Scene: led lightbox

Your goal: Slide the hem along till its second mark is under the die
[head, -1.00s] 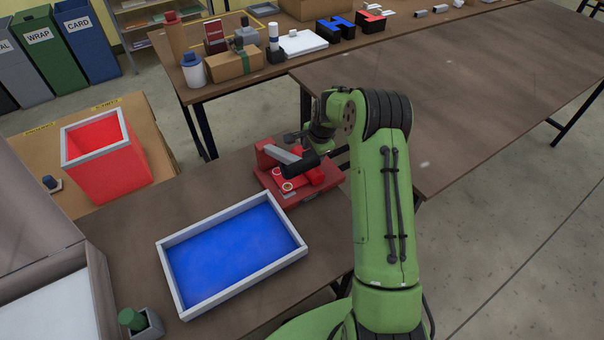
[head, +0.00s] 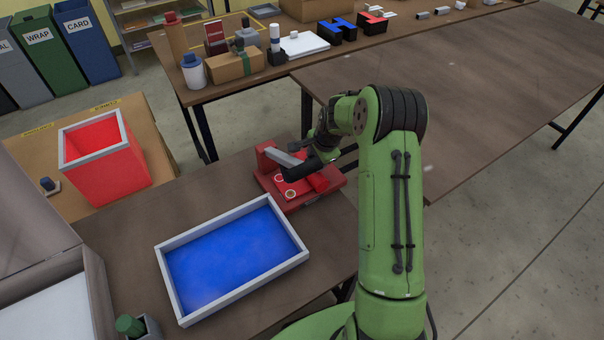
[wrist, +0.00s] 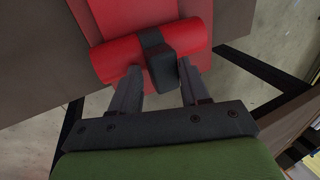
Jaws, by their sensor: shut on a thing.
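A red press (head: 268,160) with a grey lever arm (head: 281,157) stands on the table behind the blue tray. Two small pale round pieces (head: 291,194) show on its base, and a red piece (head: 318,182) lies at its right. I cannot tell the hem, its marks or the die apart with certainty. My gripper (wrist: 160,78) has its fingers on either side of a dark block (wrist: 162,68). The block sits against a red roll (wrist: 112,60) with a dark band, in front of a flat red surface (wrist: 138,14). In the head view my wrist partly hides the press.
A blue tray with a grey rim (head: 246,292) lies in front of the press. A red bin (head: 105,160) stands to the left. A green-topped piece (head: 131,325) is at the near left. A wide, mostly bare table (head: 470,110) is behind and right of my arm.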

